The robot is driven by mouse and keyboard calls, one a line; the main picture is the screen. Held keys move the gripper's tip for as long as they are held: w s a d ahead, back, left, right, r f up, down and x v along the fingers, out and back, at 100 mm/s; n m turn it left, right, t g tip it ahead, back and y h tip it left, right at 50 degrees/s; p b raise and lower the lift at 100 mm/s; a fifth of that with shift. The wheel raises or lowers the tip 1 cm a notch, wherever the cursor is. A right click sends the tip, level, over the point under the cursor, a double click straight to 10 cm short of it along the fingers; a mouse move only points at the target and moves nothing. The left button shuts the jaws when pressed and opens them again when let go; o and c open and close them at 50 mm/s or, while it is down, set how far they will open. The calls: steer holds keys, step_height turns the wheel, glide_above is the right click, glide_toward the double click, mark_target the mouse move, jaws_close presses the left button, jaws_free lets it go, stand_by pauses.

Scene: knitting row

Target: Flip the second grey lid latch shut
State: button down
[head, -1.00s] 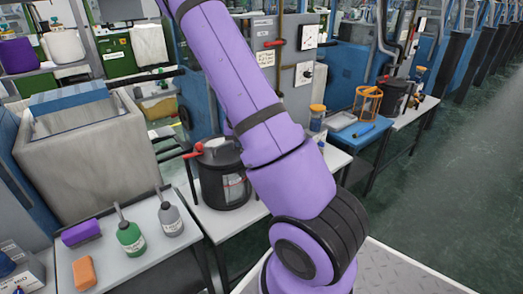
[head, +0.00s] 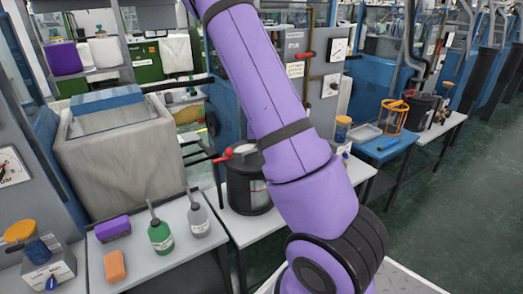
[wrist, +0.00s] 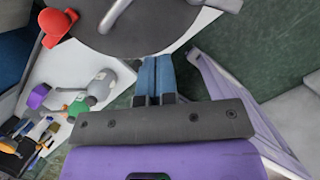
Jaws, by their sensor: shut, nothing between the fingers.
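A black round pot (head: 248,192) stands on a white table, with a red handle or lever at its top left. In the wrist view a dark round lid (wrist: 150,38) fills the top, cut off by the frame edge. A pale grey curved bar (wrist: 116,14) lies across it; I cannot tell whether this is a latch or a handle. A red knob-like part (wrist: 58,27) sits at the lid's left edge. My gripper (wrist: 156,62) has its blue fingers together and empty, with the tips near the lid's lower edge; contact is unclear. The head view does not show my gripper.
A green bottle (head: 160,236), a grey bottle (head: 198,218), a purple block (head: 113,228) and an orange block (head: 115,265) stand on the near-left table. A blue table (head: 385,150) holds an orange basket-like frame (head: 392,117). The aisle floor at right is clear.

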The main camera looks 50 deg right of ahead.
steer(key=w+v, duration=0.1)
steer(key=v, duration=0.6)
steer(key=shift+a, duration=0.35)
steer(key=s+a+r+n+t+y, duration=0.1)
steer(key=s+a+r+n+y, duration=0.2)
steer(key=a+r+n, duration=0.55)
steer(key=s+a+r+n+t+y, duration=0.15)
steer(key=s+a+r+n, duration=0.35)
steer(key=a+n, duration=0.7)
steer(key=s+a+r+n+h, duration=0.1)
steer(key=s+a+r+n, duration=0.2)
steer(key=s+n, duration=0.5)
steer(key=s+a+r+n+h, duration=0.1)
steer(key=s+a+r+n, duration=0.3)
steer(key=n, duration=1.2)
steer(key=s+r, duration=0.2)
steer(key=s, duration=0.2)
steer(key=shift+r, duration=0.3)
